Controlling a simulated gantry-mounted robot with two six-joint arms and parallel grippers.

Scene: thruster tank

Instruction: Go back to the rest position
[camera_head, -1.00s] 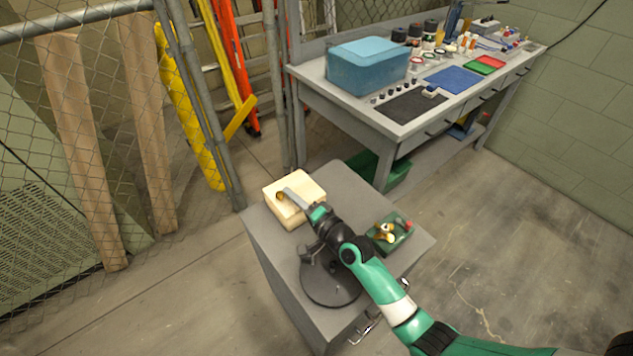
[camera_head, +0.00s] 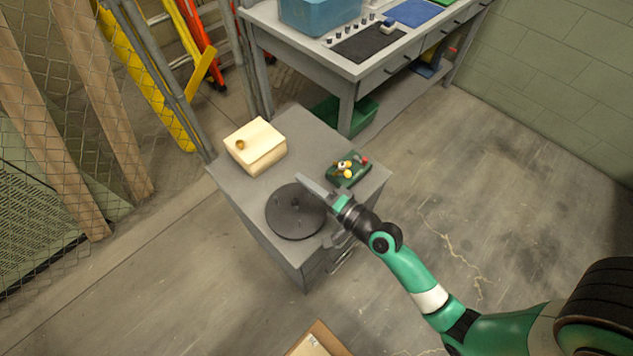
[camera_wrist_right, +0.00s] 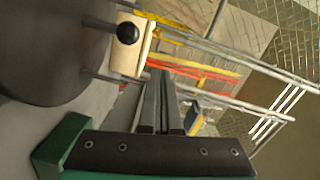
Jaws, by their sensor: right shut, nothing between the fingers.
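My right gripper (camera_head: 304,180) is over the grey cabinet top, between the round dark disc and the green tray. Its fingers are together with nothing between them; they also show closed in the right wrist view (camera_wrist_right: 158,98). My right arm comes in from the lower right of the head view. My left gripper is not in view.
The grey cabinet (camera_head: 292,125) bears a pale block (camera_head: 262,157) with a small brass-coloured piece on it, a dark disc (camera_head: 293,212) and a green tray (camera_head: 347,182) with small items. A workbench (camera_head: 345,72) stands behind. Chain-link fence is at left. Open floor lies right.

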